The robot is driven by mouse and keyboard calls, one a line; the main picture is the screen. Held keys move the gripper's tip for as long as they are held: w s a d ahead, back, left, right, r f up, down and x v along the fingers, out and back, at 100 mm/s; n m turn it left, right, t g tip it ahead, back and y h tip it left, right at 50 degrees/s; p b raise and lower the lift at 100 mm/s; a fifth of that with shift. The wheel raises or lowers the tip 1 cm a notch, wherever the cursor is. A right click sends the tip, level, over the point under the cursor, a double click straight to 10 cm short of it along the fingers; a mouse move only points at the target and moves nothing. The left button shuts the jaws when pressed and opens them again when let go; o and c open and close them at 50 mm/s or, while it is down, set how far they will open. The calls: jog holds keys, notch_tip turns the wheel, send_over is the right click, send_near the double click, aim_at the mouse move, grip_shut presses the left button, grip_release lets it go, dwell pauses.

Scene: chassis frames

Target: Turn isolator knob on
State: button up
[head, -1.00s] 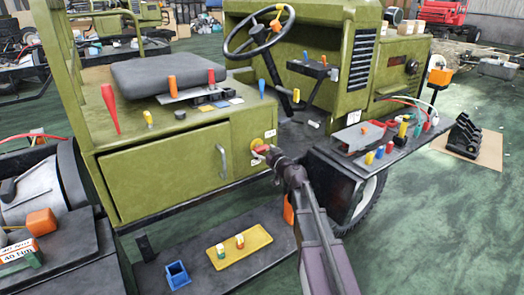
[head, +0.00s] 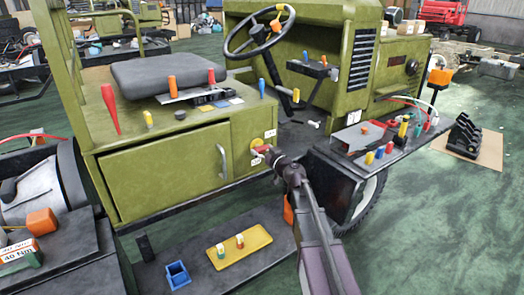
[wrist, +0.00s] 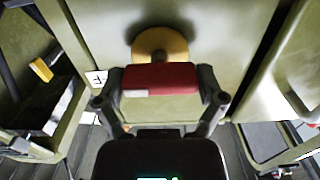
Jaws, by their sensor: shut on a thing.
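The isolator knob has a red handle (wrist: 160,78) in front of a round yellow base (wrist: 158,42) on the green panel. A small white mark shows at the handle's left end in the wrist view. My gripper (wrist: 160,88) is shut on the red handle, with one finger at each end. In the head view my gripper (head: 265,151) reaches the knob's yellow base (head: 256,143) on the vehicle's side and hides part of it. White labels sit above right (head: 270,133) and below (head: 257,161) the knob; another view of a label (wrist: 96,78) is left of it.
A door handle (head: 223,160) is left of the knob. A side tray (head: 385,150) with coloured tools juts out to the right. A yellow tray (head: 240,247) and blue holder (head: 177,274) sit on the lower step.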

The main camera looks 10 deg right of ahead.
jog(key=shift+m, duration=0.4)
jog(key=m, duration=0.3)
jog(key=shift+m, duration=0.3)
jog(key=m, duration=0.4)
jog(key=shift+m, duration=0.3)
jog(key=m, duration=0.8)
jog(key=shift+m, duration=0.3)
jog(key=o, duration=0.8)
